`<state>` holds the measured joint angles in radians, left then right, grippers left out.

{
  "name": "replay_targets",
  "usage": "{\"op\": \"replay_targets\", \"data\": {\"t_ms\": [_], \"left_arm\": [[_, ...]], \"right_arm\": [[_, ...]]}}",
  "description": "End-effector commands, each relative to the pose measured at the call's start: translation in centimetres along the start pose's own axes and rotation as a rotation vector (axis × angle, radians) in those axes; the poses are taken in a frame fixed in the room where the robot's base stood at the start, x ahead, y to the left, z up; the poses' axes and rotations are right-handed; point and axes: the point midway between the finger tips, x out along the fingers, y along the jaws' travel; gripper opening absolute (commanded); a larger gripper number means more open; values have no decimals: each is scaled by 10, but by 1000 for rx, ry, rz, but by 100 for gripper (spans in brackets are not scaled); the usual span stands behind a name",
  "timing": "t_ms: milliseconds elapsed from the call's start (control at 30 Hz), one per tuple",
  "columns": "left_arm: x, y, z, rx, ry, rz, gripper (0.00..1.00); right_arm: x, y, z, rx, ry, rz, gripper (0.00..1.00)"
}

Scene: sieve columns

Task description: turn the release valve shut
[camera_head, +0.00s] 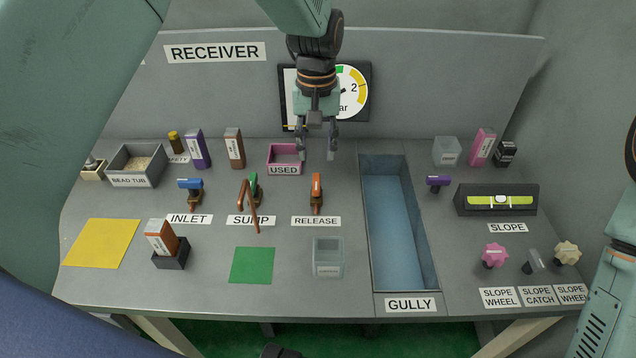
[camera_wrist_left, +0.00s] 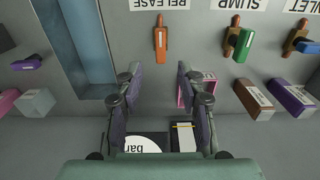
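The release valve (camera_head: 316,190) has an orange handle on a brown base and stands behind the RELEASE label (camera_head: 316,221). Its handle runs front to back, pointing away from the label. In the left wrist view the valve (camera_wrist_left: 160,42) shows beyond the fingertips, roughly between them. My left gripper (camera_head: 318,150) hangs in front of the gauge, behind and above the valve. In the left wrist view its fingers (camera_wrist_left: 157,76) are apart, with nothing between them, and do not touch the valve. My right gripper is not in view; only part of the right arm shows at the right edge.
The sump valve (camera_head: 254,189), green-handled with a brown rod, and the blue inlet valve (camera_head: 190,185) stand left. The pink USED tray (camera_head: 284,146) is close to my left gripper. The gully (camera_head: 431,278) lies right. A clear box (camera_head: 328,257) stands in front.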

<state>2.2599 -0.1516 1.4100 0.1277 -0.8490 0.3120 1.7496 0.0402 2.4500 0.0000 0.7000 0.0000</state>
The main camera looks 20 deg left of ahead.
Motion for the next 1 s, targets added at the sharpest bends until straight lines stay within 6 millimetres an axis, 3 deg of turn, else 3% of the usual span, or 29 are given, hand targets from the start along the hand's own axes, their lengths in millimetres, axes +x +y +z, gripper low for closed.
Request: {"op": "replay_targets", "data": {"t_ms": [167,600,1000], "left_arm": [[14,0,0,0,-1,0,39],[75,1,-3,-1,-1,1,39],[81,1,-3,-1,1,1,39]], "right_arm": [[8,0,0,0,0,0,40],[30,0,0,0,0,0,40],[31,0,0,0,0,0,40]]}}
